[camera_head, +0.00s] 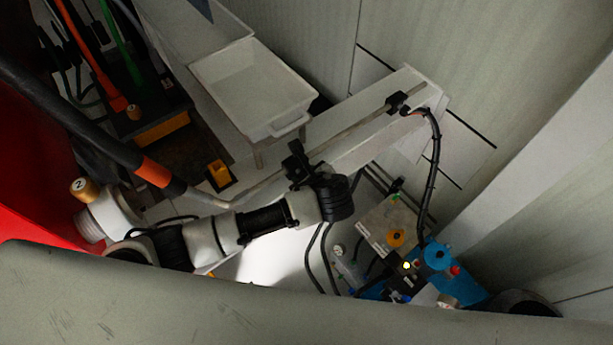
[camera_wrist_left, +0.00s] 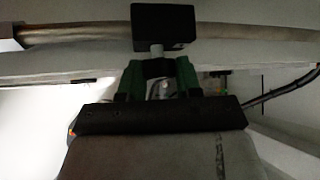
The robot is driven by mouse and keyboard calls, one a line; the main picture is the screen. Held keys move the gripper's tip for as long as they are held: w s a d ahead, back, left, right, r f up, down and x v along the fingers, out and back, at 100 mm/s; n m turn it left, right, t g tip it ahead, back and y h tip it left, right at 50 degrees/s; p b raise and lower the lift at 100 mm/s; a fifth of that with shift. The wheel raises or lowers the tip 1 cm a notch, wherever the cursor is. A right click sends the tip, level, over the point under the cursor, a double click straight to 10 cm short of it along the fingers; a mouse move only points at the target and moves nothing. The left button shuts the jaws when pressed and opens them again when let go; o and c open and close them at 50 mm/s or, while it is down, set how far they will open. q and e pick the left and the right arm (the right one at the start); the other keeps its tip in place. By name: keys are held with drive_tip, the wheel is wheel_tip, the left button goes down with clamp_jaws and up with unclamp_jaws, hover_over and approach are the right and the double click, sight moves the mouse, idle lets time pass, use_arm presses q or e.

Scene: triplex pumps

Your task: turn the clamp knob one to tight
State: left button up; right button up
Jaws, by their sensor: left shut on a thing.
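The black clamp (camera_head: 294,158) sits on a long grey pole (camera_head: 345,137) in the head view. In the left wrist view it is a black block (camera_wrist_left: 163,27) on the pole. A short grey stem (camera_wrist_left: 157,50) comes out of its near side. My left gripper (camera_wrist_left: 158,70) has green fingers and is shut on the dark clamp knob (camera_wrist_left: 157,68) at the end of this stem. In the head view my left gripper (camera_head: 303,174) is small and dark, right against the clamp, and the knob is hidden. My right gripper is not in view.
A second black clamp (camera_head: 397,102) is farther along the pole, with a black cable (camera_head: 437,160) hanging from it. A white tray (camera_head: 252,88) stands behind the pole. Blue equipment (camera_head: 437,257) is at lower right. A dark box (camera_head: 150,108) with cables is at upper left.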

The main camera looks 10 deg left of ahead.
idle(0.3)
use_arm(q)
drive_tip(key=m+g+y, duration=0.1)
drive_tip(key=g, duration=0.1)
drive_tip(key=m+g+y, duration=0.1)
drive_tip(key=y, duration=0.1)
drive_tip(key=shift+w+d+m+g+y, duration=0.2)
drive_tip(key=shift+m+g+y, duration=0.1)
drive_tip(key=shift+m+g, duration=0.1)
idle(0.5)
drive_tip(key=o, duration=0.9)
